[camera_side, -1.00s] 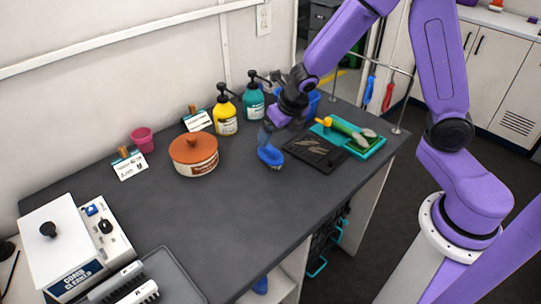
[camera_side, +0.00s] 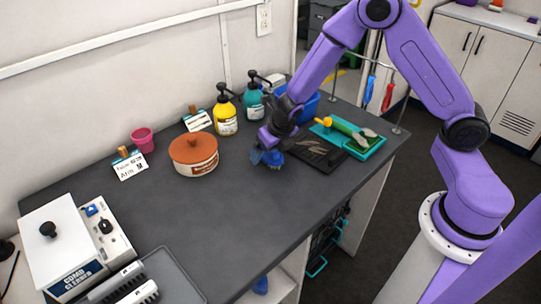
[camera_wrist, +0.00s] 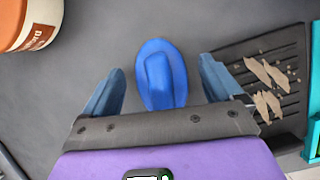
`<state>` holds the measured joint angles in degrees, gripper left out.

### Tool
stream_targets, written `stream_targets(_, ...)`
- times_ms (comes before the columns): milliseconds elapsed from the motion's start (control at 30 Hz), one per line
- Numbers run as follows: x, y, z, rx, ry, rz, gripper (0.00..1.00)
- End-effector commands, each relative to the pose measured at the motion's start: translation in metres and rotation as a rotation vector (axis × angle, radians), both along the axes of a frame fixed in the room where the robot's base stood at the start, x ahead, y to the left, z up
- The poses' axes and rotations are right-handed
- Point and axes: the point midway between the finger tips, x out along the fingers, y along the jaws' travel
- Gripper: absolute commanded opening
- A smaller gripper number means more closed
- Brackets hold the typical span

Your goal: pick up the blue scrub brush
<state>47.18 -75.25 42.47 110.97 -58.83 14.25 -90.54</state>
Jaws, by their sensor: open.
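The blue scrub brush (camera_wrist: 160,75) lies on the dark grey counter. In the wrist view it sits between the two blue fingers of my gripper (camera_wrist: 163,90), with a gap on each side. My gripper is open and pointed down at the brush. In the side view my gripper (camera_side: 265,156) is low over the counter, and the brush (camera_side: 274,160) is partly hidden by the fingers. Whether the fingers touch the counter is hard to tell.
A dark ridged mat (camera_side: 318,154) with tan scraps lies just right of the brush, beside a teal tray (camera_side: 368,151). A jar with an orange lid (camera_side: 193,148) stands to the left. Yellow (camera_side: 225,116) and teal (camera_side: 253,103) pump bottles stand behind. The counter's front middle is clear.

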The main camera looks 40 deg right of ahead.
Motion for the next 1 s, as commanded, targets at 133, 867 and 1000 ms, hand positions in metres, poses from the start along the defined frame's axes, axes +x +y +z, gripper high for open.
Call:
stream_targets(133, 0.003, -0.0004, -0.0085, 0.0, 0.001, 0.0, 0.92)
stream_targets(867, 0.0033, -0.0003, -0.0098, 0.0, 0.001, 0.0, 0.3)
stream_targets(1000, 0.0032, -0.0003, -0.0095, 0.0, 0.001, 0.001, 0.3)
